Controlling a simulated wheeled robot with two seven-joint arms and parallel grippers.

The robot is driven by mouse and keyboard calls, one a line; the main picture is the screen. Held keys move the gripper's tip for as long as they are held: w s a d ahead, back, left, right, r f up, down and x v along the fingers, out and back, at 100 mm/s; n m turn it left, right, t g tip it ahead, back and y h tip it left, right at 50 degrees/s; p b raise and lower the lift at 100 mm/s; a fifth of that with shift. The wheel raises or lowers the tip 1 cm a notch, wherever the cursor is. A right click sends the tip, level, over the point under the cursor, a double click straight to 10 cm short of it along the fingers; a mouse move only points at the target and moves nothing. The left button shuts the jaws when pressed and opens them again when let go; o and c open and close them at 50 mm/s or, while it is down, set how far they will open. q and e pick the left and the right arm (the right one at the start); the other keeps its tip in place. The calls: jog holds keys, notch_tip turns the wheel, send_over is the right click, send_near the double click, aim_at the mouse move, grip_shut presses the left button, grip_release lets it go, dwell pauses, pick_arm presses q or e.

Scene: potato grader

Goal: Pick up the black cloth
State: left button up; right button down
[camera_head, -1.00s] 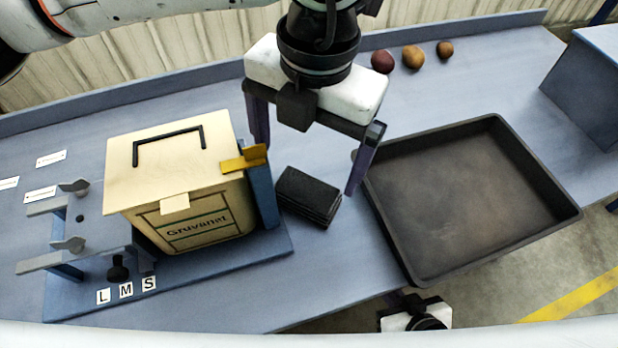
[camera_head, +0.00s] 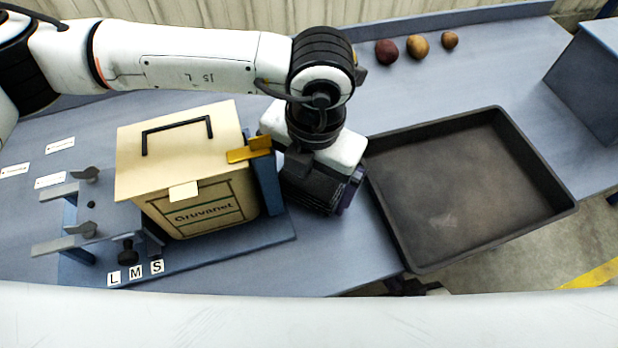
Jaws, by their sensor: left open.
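The black cloth (camera_head: 308,193) is a folded dark stack on the blue-grey table, between the cream box and the black tray. My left gripper (camera_head: 318,188) is over it, pointing down, with its jaws open. A purple finger shows at the cloth's right side; the other finger is mostly hidden. The gripper body covers much of the cloth, and I cannot tell whether the fingers touch it. Only a small dark part, seemingly of my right gripper (camera_head: 412,287), shows below the tray, and its jaws are hidden.
The cream box (camera_head: 190,150) with a black handle stands close left of the cloth in a blue fixture with a yellow latch (camera_head: 249,150). The empty black tray (camera_head: 535,212) is close on the right. Several potatoes (camera_head: 418,46) lie at the back. Letter labels (camera_head: 135,272) sit front left.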

pick_arm(q)
jog(key=c, duration=0.9)
jog(key=shift+r, duration=0.2)
notch_tip(320, 180, up, 28)
jog(key=shift+f+b, duration=0.15)
jog(key=shift+b, duration=0.65)
